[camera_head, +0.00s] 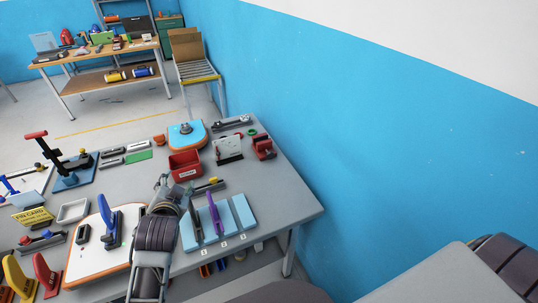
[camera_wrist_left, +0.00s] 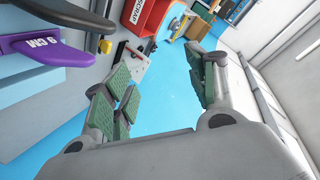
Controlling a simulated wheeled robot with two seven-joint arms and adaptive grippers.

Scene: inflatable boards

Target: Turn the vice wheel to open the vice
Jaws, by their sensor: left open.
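A small red vice-like device (camera_head: 263,147) stands near the right edge of the bench, beside the blue wall. It is small in the head view, and I cannot tell its wheel or jaw gap clearly. I cannot make it out surely in the left wrist view. My left gripper (camera_head: 163,183) is over the bench, left of the purple tool and well short of the red device. In the left wrist view the fingers with green pads (camera_wrist_left: 165,78) are spread apart with nothing between them. Part of my right arm shows at the lower right; its gripper is out of view.
A red bin (camera_head: 185,165) and a white plate with dark parts (camera_head: 228,149) stand between gripper and red device. The bench's right front corner (camera_head: 305,207) is clear.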

